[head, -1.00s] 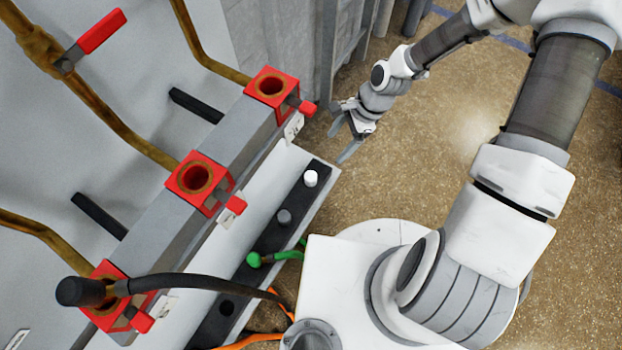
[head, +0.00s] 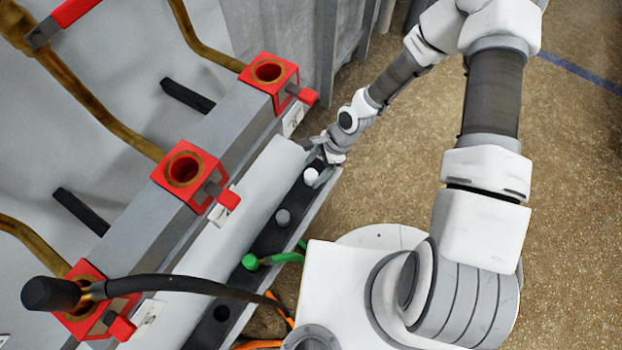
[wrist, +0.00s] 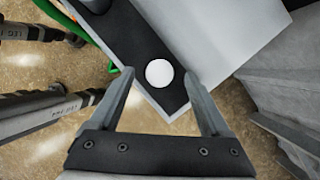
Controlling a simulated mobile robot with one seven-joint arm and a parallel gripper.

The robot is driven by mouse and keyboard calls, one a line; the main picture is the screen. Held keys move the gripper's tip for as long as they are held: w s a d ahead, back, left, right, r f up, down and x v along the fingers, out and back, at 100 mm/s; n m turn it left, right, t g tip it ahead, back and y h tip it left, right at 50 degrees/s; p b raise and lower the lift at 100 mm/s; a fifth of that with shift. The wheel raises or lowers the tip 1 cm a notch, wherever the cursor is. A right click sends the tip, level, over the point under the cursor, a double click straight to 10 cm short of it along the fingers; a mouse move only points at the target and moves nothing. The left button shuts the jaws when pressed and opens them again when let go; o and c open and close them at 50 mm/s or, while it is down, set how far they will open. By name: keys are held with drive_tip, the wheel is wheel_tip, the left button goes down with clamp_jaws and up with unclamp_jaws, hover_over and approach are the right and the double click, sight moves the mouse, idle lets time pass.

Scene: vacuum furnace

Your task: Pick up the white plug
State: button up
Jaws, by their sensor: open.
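The white plug (head: 310,176) stands at the far end of a black strip (head: 268,238) on the ledge below the red fittings. In the wrist view the plug (wrist: 159,73) is a round white top, just ahead of the fingertips and roughly centred between them. My gripper (wrist: 155,76) is open, one finger on each side, and holds nothing. In the head view my gripper (head: 316,160) is right at the plug and partly overlaps it. I cannot tell the exact height of the fingers over the strip.
Red fittings (head: 268,76) line the grey beam beside the ledge. Grey cabinet panels (head: 280,45) stand behind. The floor (head: 400,185) to the right is open.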

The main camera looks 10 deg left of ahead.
sight(312, 173)
drive_tip(key=x, duration=0.3)
drive_tip(key=shift+b, duration=0.3)
clamp_jaws()
